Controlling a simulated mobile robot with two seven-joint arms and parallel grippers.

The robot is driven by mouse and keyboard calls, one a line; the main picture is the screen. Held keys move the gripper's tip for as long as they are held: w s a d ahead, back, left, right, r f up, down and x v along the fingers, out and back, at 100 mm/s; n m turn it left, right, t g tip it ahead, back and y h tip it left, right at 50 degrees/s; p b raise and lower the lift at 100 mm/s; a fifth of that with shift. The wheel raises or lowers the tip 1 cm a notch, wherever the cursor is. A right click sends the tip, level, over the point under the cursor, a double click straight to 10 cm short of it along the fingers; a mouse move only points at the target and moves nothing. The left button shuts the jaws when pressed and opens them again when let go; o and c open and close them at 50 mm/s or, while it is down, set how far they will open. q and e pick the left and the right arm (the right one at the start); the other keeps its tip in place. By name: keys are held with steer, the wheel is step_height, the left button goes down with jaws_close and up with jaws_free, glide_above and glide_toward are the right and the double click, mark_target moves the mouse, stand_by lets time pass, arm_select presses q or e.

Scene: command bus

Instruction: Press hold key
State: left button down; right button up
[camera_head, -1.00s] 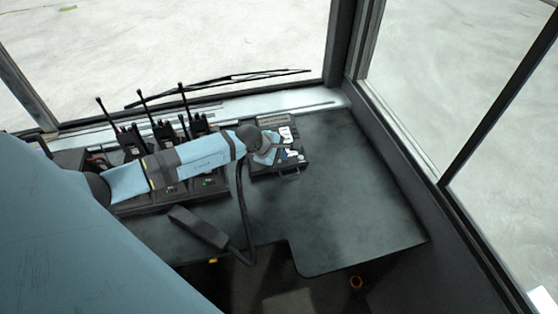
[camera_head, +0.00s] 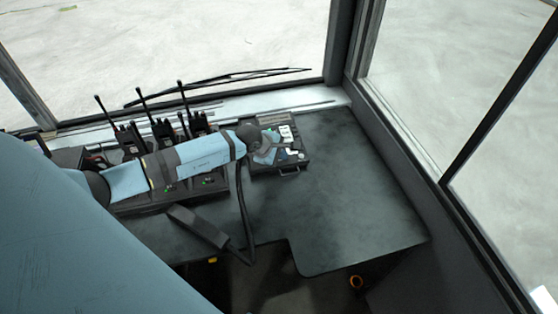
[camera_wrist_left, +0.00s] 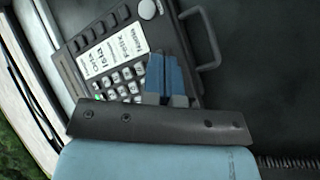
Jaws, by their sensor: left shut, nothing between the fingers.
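A dark desk console (camera_head: 297,166) with a keypad and white labels sits on the counter, right of the radios. In the left wrist view the console (camera_wrist_left: 88,45) shows its white label (camera_wrist_left: 113,52) and rows of light keys (camera_wrist_left: 125,84). My left gripper (camera_head: 277,152) is over the console. In the wrist view its blue fingers (camera_wrist_left: 164,58) are closed together, over the right part of the keypad beside the label, and hide some keys. I cannot tell if the tips touch a key, or which key is the hold key. My right gripper is not in view.
Several handheld radios (camera_head: 163,132) with antennas stand in chargers left of the console. A dark handle (camera_wrist_left: 208,38) sticks out from the console's side. The counter (camera_head: 355,190) to the right is clear. Windows and a wiper lie behind.

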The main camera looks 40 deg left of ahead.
mark_target(281, 165)
arm_select(q)
steer(key=shift+f+b, duration=0.3)
steer(key=shift+f, duration=0.1)
stand_by(0.6)
steer(key=shift+r, duration=0.1)
steer(key=shift+r+p, duration=0.45)
steer(key=shift+r, duration=0.25)
steer(key=shift+s+d+r+p, duration=0.15)
steer(key=shift+r+p, duration=0.7)
steer(key=shift+r, duration=0.4)
steer(key=shift+s+d+r+p, duration=0.15)
steer(key=shift+r+p, duration=0.7)
steer(key=shift+r, duration=0.4)
steer(key=shift+f, duration=0.1)
